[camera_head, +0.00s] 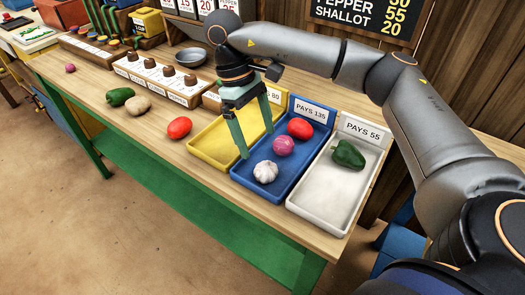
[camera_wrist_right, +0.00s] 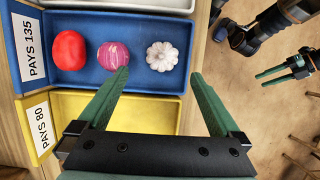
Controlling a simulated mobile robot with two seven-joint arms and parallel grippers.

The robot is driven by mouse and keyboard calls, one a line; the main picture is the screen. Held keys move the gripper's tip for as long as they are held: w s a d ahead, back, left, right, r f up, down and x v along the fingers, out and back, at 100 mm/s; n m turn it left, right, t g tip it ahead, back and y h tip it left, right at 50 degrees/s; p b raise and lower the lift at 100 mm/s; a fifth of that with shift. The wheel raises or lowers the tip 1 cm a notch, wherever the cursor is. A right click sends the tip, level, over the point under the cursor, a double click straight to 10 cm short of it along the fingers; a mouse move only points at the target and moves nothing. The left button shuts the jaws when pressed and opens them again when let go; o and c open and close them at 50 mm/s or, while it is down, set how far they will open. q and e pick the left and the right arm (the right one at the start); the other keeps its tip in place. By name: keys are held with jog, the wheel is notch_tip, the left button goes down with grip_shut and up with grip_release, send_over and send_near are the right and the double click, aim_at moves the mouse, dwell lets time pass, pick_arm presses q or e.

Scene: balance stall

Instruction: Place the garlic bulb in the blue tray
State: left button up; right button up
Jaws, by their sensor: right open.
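The white garlic bulb (camera_head: 265,171) lies in the front part of the blue tray (camera_head: 239,180). A purple-pink onion (camera_head: 283,146) and a red tomato (camera_head: 300,128) lie behind it in the same tray. The garlic also shows in the right wrist view (camera_wrist_right: 162,56), just beyond the fingertips. My right gripper (camera_head: 257,145) is open, with green fingers apart and nothing between them, above the yellow and blue trays. My left gripper (camera_wrist_right: 270,77) shows small at the right of the wrist view, over the floor; its opening is unclear.
An empty yellow tray (camera_head: 212,154) is left of the blue one. A white tray (camera_head: 325,200) with a green pepper (camera_head: 348,154) is to its right. Another tomato (camera_head: 179,127), a potato (camera_head: 138,104) and a green pepper (camera_head: 120,96) lie on the counter.

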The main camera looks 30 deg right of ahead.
jog(key=v, duration=0.3)
jog(key=shift+w+r+p, duration=0.1)
jog(key=shift+r+p, duration=0.2)
